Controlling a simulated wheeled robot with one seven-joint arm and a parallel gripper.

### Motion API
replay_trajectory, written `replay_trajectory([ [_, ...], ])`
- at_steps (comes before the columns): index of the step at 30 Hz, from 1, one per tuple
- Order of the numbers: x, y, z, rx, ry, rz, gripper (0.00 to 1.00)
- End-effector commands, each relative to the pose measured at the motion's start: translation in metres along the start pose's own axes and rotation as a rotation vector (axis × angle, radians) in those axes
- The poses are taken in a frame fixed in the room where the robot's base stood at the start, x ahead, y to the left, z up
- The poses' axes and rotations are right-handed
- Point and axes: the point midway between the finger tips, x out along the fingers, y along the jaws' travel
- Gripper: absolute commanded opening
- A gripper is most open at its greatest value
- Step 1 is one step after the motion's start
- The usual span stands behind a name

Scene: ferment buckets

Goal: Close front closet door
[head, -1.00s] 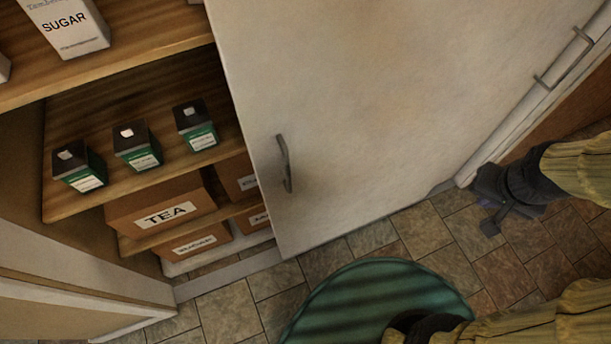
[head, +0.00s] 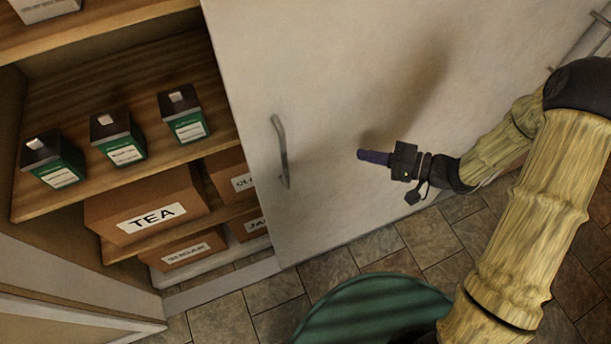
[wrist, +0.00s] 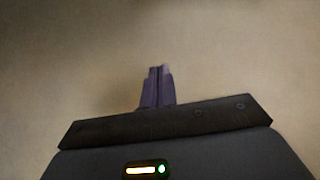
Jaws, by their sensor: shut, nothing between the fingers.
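The front closet door (head: 330,120) is a pale panel with a grey bar handle (head: 281,152) near its left edge. It stands partly open, with the closet shelves showing to its left. My gripper (head: 362,155) is in front of the door, to the right of the handle, with its fingers shut and empty, pointing left. In the wrist view the shut fingers (wrist: 158,86) face the plain door surface (wrist: 240,60), and the handle is out of that view. I cannot tell whether the fingertips touch the door.
The closet holds several green and black boxes (head: 118,140) and brown cartons, one labelled TEA (head: 145,205). Another pale panel (head: 75,275) is at lower left. A round green object (head: 370,312) is at the bottom. Tiled floor (head: 245,292) lies below the door.

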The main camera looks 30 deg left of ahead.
Motion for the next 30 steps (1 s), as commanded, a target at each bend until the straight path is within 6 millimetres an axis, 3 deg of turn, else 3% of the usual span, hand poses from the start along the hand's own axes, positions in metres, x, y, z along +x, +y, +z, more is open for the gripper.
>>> replay_trajectory([
  [3, 0.007, 0.002, 0.027, 0.116, -0.122, -0.148, 0.0],
  [6, 0.007, -0.002, 0.036, 0.163, -0.173, -0.2, 0.0],
  [19, 0.011, -0.006, 0.038, 0.168, -0.18, -0.207, 0.0],
  [23, 0.023, -0.009, 0.04, 0.168, -0.181, -0.207, 0.0],
  [30, 0.062, -0.019, 0.046, 0.168, -0.182, -0.207, 0.0],
])
